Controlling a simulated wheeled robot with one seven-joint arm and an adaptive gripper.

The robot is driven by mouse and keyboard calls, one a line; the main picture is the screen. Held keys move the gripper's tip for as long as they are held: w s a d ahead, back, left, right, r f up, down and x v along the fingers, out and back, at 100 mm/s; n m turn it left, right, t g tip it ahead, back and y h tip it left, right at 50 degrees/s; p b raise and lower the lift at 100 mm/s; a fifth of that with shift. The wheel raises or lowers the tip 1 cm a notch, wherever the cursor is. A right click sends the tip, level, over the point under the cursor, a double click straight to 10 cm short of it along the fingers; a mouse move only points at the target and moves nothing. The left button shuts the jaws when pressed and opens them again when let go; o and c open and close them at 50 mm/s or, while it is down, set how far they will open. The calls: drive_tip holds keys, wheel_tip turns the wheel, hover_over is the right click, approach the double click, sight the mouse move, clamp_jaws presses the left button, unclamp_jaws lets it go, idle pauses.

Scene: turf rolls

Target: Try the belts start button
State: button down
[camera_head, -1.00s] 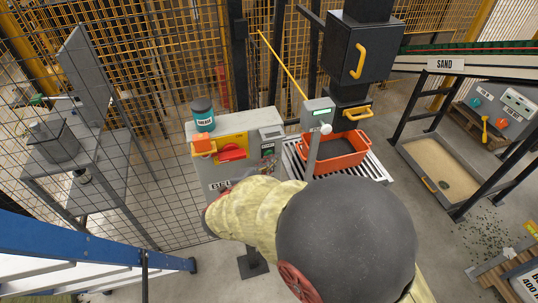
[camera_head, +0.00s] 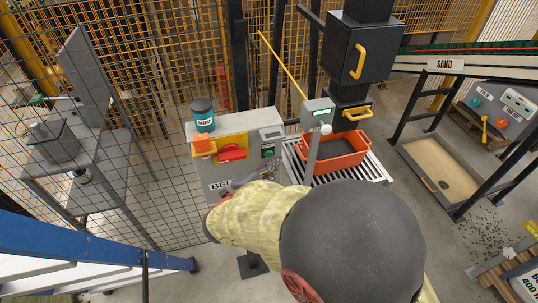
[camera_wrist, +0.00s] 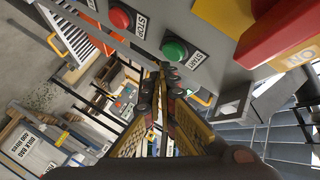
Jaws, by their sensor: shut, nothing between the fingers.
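The belts control box (camera_head: 222,170) is grey, with a partly covered label starting "BEL". Its round green button (camera_head: 268,153) is on the right of the front face. In the wrist view this green button (camera_wrist: 174,50) has a START label beside it, and a red button (camera_wrist: 119,18) marked STOP sits to its left. My gripper (camera_wrist: 166,70) is shut and empty, its tips just below the green button in that view. Whether they touch it I cannot tell. In the head view my arm partly hides the gripper and the box's lower front.
A yellow panel with a red part (camera_head: 231,153) is left of the green button. A grease tub (camera_head: 203,116) stands on the box. A post with a small display (camera_head: 318,111) and a red tray (camera_head: 339,155) are close on the right. Mesh fencing stands behind.

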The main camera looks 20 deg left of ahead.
drive_tip(key=shift+s, duration=0.1)
drive_tip(key=s+d, duration=0.1)
drive_tip(key=s, duration=0.1)
drive_tip(key=s+d, duration=0.1)
drive_tip(key=s, duration=0.1)
drive_tip(key=shift+d+p, duration=0.3)
drive_tip(key=shift+d, duration=0.05)
idle(0.9)
